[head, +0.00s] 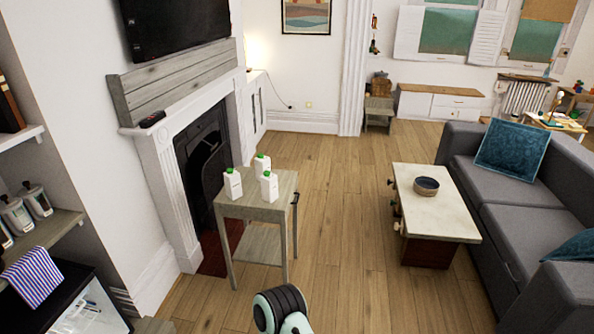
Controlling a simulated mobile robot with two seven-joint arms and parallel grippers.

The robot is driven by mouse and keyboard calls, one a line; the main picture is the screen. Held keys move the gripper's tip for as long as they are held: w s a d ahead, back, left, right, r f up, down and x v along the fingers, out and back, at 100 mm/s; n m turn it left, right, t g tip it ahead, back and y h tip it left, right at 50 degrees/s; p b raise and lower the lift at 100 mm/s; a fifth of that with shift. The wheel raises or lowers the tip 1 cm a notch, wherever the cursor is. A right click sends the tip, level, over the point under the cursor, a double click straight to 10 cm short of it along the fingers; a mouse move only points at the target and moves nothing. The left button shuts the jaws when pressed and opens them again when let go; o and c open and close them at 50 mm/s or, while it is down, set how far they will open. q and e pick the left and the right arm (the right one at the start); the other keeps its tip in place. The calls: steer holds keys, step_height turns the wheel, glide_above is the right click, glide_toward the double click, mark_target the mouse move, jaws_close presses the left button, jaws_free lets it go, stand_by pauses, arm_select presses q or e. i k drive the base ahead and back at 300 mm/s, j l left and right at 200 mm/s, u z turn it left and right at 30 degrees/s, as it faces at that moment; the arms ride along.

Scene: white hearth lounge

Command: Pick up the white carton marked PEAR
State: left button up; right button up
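Three white cartons with green caps stand upright on top of a small grey wooden side table (262,214). One is the left carton (233,186), one the back carton (262,164), and one the right carton (269,187). Their markings are too small to read, so I cannot tell which is marked PEAR. The right carton stands in front of the back one and partly covers it. A rounded dark and pale part of my own arm shows at the bottom edge, in front of the side table. Neither of my grippers shows.
A white fireplace (160,175) stands close behind the side table on the left. A coffee table (436,210) with a dark bowl (426,186) and a grey sofa (510,205) are at the right. The wooden floor (345,230) between the two tables is clear.

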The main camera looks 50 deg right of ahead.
mark_target(262, 163)
steer(key=z, duration=1.65)
steer(key=i+l+z, duration=0.15)
steer(key=z, duration=1)
steer(key=i+u, duration=0.15)
steer(key=i, duration=1.45)
steer(key=i+u, duration=0.25)
steer(key=i, duration=0.25)
steer(key=i+l+u, duration=0.2)
steer(key=i, duration=0.3)
steer(key=i+l+u, duration=0.1)
steer(key=i+u, duration=0.15)
steer(key=i, duration=0.25)
steer(key=i+u, duration=0.2)
steer(key=i, duration=1.4)
steer(key=i+l+u, duration=0.1)
steer(key=i+u, duration=0.3)
steer(key=i+l+u, duration=0.4)
steer(key=i, duration=0.15)
steer(key=j+u, duration=0.1)
steer(key=u, duration=1.75)
